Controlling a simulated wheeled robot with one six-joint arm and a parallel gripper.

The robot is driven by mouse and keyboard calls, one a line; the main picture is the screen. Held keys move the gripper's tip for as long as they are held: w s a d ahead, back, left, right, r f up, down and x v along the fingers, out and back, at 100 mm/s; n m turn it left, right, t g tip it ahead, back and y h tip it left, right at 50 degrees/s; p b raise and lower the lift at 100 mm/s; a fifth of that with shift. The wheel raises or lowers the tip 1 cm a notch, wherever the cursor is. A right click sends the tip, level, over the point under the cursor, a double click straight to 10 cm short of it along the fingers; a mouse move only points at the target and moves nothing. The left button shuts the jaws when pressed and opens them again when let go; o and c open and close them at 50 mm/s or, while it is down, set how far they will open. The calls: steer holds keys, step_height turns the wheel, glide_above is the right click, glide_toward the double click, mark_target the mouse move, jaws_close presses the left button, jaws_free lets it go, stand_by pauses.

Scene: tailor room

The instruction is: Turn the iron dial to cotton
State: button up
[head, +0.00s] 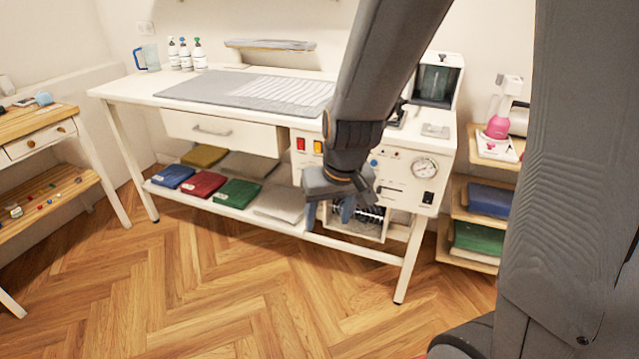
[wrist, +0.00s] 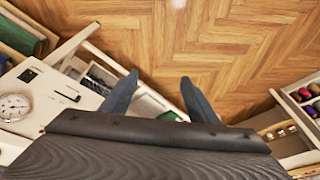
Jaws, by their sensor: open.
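A dark object (head: 397,117) on the worktable, partly hidden by my arm, may be the iron; I cannot tell.
A grey pad (head: 215,88) covers much of the worktable (head: 135,89). Folded cloths (head: 203,185) lie on its lower shelf. A shelf unit (head: 460,212) with a pink and white item (head: 497,127) stands at right. A wooden side table (head: 40,116) stands at left. The foreground floor is clear.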

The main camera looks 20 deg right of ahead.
steer(key=w+a+f+t+h+b, duration=0.15)
steer(key=w+f+t+b, duration=0.45)
steer(key=w, duration=0.8)
steer(key=w+f+t+h+b, duration=0.35)
steer(key=w+f, duration=0.35)
steer(key=w, duration=0.8)
steer(key=w+d+f+t+h+b, duration=0.2)
steer(key=w+d+h+b, duration=0.1)
steer(key=w, duration=0.4)
steer(key=shift+w+d+f+t+h+b, duration=0.3)
steer(key=shift+d+f+t+h, duration=0.1)
steer(key=shift+d+h, duration=0.55)
steer(key=c, duration=1)
steer(key=shift+c, duration=0.2)
